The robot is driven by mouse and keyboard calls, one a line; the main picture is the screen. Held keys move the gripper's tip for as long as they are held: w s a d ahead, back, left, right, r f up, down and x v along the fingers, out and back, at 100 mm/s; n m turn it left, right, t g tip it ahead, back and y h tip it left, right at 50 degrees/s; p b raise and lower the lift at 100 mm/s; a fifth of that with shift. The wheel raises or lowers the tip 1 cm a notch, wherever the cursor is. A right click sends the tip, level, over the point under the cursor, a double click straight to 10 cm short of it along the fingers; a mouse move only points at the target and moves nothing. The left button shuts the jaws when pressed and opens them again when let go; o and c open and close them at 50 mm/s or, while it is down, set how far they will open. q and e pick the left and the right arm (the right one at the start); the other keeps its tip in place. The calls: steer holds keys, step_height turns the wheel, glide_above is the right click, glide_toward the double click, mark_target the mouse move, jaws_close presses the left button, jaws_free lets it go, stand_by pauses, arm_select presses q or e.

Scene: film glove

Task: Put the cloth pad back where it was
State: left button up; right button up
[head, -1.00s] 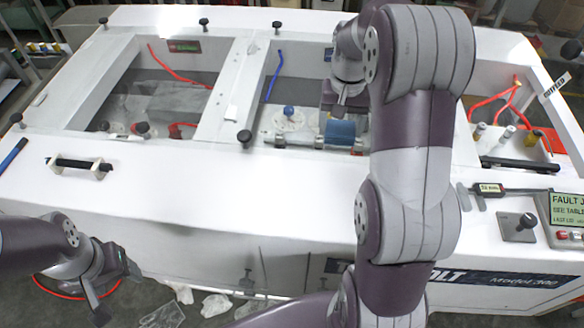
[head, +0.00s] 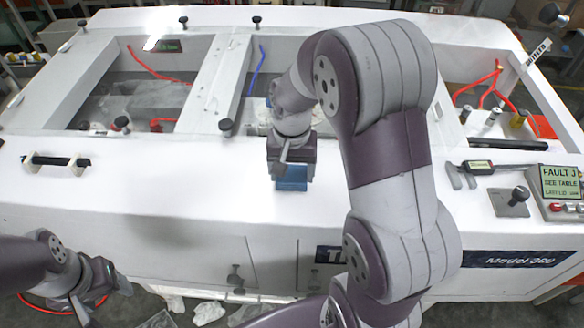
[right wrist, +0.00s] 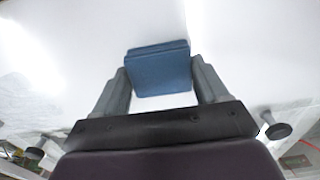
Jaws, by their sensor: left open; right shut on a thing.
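The blue cloth pad (head: 291,184) is a small block held by my right gripper (head: 291,171). In the right wrist view the pad (right wrist: 160,68) sits between the two grey fingers (right wrist: 161,84), which are shut on it. In the head view it is over the white front top of the machine, in front of the middle bay. I cannot tell whether it touches the surface. My left gripper (head: 98,294) is open and empty, low at the left in front of the machine.
The white machine (head: 150,205) has open bays with a red hose (head: 150,65) and a blue hose (head: 257,70). A black handle (head: 55,161) is at the left. A caliper (head: 480,168), a knob plate (head: 510,202) and a fault display (head: 560,181) are at the right. The front top between them is mostly clear.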

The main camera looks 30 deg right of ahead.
mark_target(291, 171)
steer(key=shift+w+f, duration=0.1)
steer(key=shift+f, duration=0.15)
steer(key=o, duration=0.9)
steer(key=shift+w, duration=0.15)
steer(key=shift+o, duration=0.6)
steer(key=shift+w, duration=0.1)
steer(key=shift+r, duration=0.65)
step_height(291, 171, up, 4)
steer(key=shift+r+b, duration=0.15)
steer(key=shift+b, duration=0.35)
step_height(291, 171, up, 7)
steer(key=p, duration=0.6)
steer(key=s+a+f+n, duration=0.1)
steer(key=s+f+n, duration=0.1)
steer(key=s, duration=0.1)
steer(key=s+a+f+n+t, duration=0.1)
steer(key=s+a+f+n, duration=0.1)
steer(key=s+f, duration=0.1)
steer(key=s+a+f+n, duration=0.2)
steer(key=s, duration=0.1)
steer(key=shift+s+a+f+n, duration=0.25)
steer(key=shift+f+n, duration=0.05)
steer(key=shift+n, duration=0.1)
arm_select(q)
step_height(291, 171, up, 5)
steer(key=shift+w+f, duration=0.1)
steer(key=shift+f, duration=0.1)
